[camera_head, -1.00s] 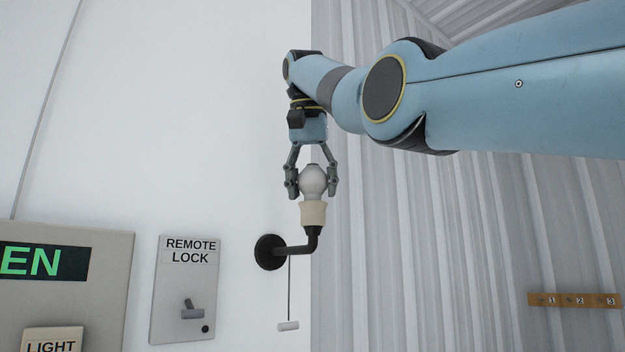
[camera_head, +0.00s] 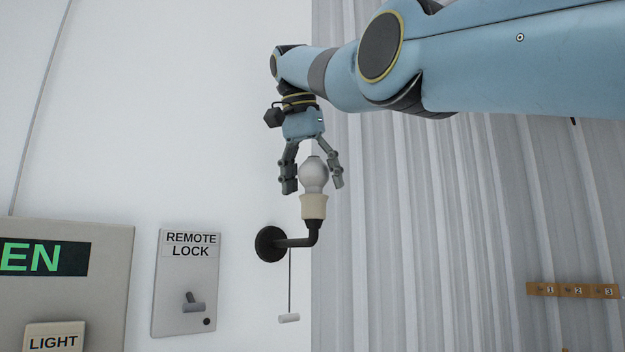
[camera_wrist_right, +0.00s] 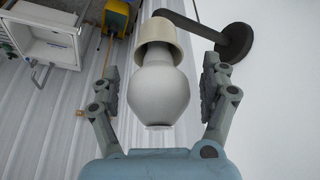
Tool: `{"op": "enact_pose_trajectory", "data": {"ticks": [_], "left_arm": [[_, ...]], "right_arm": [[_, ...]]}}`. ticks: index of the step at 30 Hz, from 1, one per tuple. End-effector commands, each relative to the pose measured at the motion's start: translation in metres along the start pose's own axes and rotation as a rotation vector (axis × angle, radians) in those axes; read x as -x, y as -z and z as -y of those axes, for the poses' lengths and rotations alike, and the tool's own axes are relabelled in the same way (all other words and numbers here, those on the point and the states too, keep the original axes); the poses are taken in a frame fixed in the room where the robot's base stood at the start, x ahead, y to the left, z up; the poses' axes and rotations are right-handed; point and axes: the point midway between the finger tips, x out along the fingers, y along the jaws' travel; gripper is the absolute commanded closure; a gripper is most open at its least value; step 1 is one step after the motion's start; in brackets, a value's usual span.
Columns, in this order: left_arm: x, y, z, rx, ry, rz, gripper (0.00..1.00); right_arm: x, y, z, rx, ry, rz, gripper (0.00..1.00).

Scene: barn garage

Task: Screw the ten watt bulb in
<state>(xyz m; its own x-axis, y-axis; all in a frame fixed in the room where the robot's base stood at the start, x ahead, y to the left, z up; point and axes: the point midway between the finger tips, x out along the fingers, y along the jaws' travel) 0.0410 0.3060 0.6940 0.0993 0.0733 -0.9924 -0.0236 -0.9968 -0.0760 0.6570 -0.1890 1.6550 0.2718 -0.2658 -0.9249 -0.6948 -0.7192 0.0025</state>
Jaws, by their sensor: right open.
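A white bulb (camera_head: 314,175) stands upright in the cream socket (camera_head: 314,206) of a black wall lamp arm (camera_head: 296,242). My right gripper (camera_head: 314,187) is open above and around the bulb, with one finger on each side. The wrist view shows the bulb (camera_wrist_right: 158,92) between the spread fingers of the gripper (camera_wrist_right: 162,80), with clear gaps on both sides. The bulb's neck goes into the socket (camera_wrist_right: 160,38); its base is hidden inside. No wattage marking can be read. My left gripper is not in view.
A pull cord with a white handle (camera_head: 289,318) hangs below the lamp. A remote lock panel (camera_head: 185,285) with a lever and a larger panel (camera_head: 110,270) with a LIGHT label are at left. A numbered wooden strip (camera_head: 573,290) is at right.

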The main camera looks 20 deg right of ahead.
Motion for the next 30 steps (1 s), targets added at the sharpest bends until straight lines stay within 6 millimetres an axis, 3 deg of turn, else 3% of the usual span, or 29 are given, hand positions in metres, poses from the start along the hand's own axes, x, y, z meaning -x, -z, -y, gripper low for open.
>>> {"op": "enact_pose_trajectory", "data": {"ticks": [8,18,28,30], "left_arm": [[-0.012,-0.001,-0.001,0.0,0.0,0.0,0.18],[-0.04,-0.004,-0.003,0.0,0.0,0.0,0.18],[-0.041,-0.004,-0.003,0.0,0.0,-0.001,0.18],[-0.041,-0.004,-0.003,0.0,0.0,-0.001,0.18]], "right_arm": [[-0.002,0.0,-0.001,0.069,0.033,-0.002,0.2],[-0.002,0.0,-0.001,0.392,0.166,-0.003,0.2],[0.002,0.001,0.0,0.489,0.204,-0.003,0.2],[0.002,0.001,0.0,0.488,0.204,-0.003,0.3]]}}
